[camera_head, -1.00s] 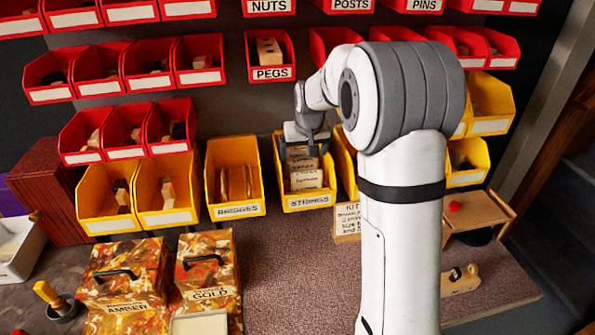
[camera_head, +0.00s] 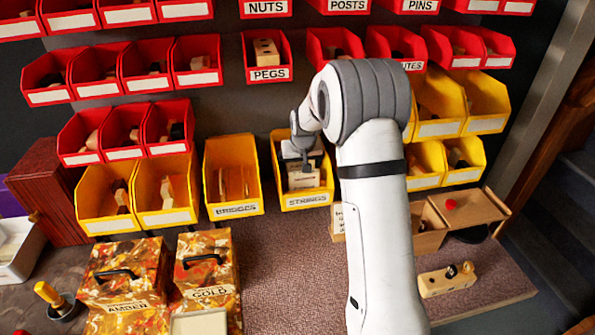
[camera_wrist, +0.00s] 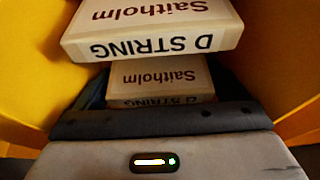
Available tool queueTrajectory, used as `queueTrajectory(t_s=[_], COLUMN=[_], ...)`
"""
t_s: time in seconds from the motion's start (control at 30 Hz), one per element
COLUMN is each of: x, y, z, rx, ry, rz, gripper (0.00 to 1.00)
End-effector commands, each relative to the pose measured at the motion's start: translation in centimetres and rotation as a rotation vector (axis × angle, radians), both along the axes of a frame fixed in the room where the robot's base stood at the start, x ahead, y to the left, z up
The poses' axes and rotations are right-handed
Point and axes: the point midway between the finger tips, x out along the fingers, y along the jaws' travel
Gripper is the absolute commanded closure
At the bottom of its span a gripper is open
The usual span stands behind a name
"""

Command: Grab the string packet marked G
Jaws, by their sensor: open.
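The yellow STRINGS bin (camera_head: 308,201) holds several pale string packets. My gripper (camera_head: 303,163) is open and reaches down into this bin among the packets. In the wrist view, a packet marked D STRING (camera_wrist: 150,28) appears upside down at the top, beyond my gripper. A second Saitholm packet (camera_wrist: 160,77) lies lower down, closer to my gripper (camera_wrist: 158,97), partly hidden by it. Its label ends in STRING; the letter looks like D, but the edge is partly covered. I cannot make out a packet marked G in either view.
Yellow bin walls (camera_wrist: 35,60) stand close on both sides of my gripper. The BRIDGES bin (camera_head: 236,209) is just left. Red bins, including PEGS (camera_head: 270,74), hang above. AMBER (camera_head: 125,306) and GOLD (camera_head: 210,292) boxes stand on the bench in front.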

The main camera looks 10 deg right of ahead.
Motion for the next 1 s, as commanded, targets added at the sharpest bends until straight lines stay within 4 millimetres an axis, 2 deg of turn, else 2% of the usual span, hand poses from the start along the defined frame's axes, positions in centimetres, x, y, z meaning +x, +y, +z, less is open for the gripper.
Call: queueTrajectory(t_s=[0.07, 0.43, 0.77, 0.87, 1.0], x=[0.0, 0.0, 0.0, 0.0, 0.0], y=[0.0, -0.1, -0.1, -0.1, -0.1], z=[0.0, 0.0, 0.4, 1.2, 3.2], rx=[0.0, -0.001, -0.001, -0.001, -0.001], ry=[0.0, 0.0, 0.0, -0.001, -0.002], rz=[0.0, -0.001, -0.001, -0.001, -0.001], gripper=[0.09, 0.39, 0.4, 0.4, 0.4])
